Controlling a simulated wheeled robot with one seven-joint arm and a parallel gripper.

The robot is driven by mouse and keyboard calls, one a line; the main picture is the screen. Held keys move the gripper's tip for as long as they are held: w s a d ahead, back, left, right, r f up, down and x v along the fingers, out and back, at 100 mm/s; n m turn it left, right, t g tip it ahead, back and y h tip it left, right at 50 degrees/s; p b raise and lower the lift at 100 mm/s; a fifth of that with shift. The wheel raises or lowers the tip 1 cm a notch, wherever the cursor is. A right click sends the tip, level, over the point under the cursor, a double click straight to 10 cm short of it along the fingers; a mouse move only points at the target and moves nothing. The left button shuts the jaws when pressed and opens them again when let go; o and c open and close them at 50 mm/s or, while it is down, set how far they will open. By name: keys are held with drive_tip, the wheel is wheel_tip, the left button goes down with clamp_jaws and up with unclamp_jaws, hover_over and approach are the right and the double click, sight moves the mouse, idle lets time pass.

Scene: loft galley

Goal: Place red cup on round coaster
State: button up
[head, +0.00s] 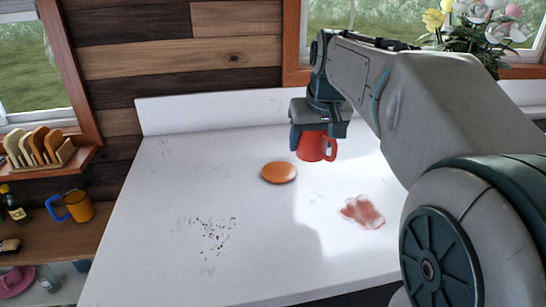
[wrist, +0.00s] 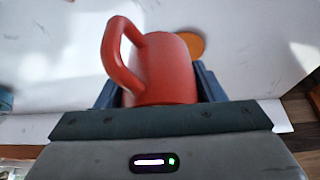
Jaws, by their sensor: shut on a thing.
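The red cup (head: 312,149) is held by my gripper (head: 318,130) above the white counter, to the right of the round coaster. In the wrist view the red cup (wrist: 165,70) sits between the two dark fingers of my gripper (wrist: 158,88), with its handle toward the upper left. The round orange-brown coaster (head: 279,172) lies flat on the counter and nothing stands on it. In the wrist view only part of the coaster (wrist: 192,44) shows past the cup.
The white counter (head: 170,220) has dark crumbs (head: 213,235) at front and a reddish stain (head: 361,211) at right. A low backsplash (head: 200,111) runs behind. At left are a toast rack (head: 45,150) and an orange mug (head: 77,206). Flowers (head: 470,30) stand at back right.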

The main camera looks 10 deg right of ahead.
drive_tip(key=shift+w, duration=0.6)
drive_tip(key=p, duration=0.2)
approach(278, 167)
drive_tip(key=shift+w+f, duration=0.15)
drive_tip(key=shift+w, duration=0.3)
drive_tip(key=shift+w+f, duration=0.2)
drive_tip(key=shift+w, duration=0.25)
drive_tip(key=shift+w+f, duration=0.15)
drive_tip(key=shift+f, duration=1.9)
drive_tip(key=shift+f, duration=0.2)
drive_tip(key=o, duration=1.1)
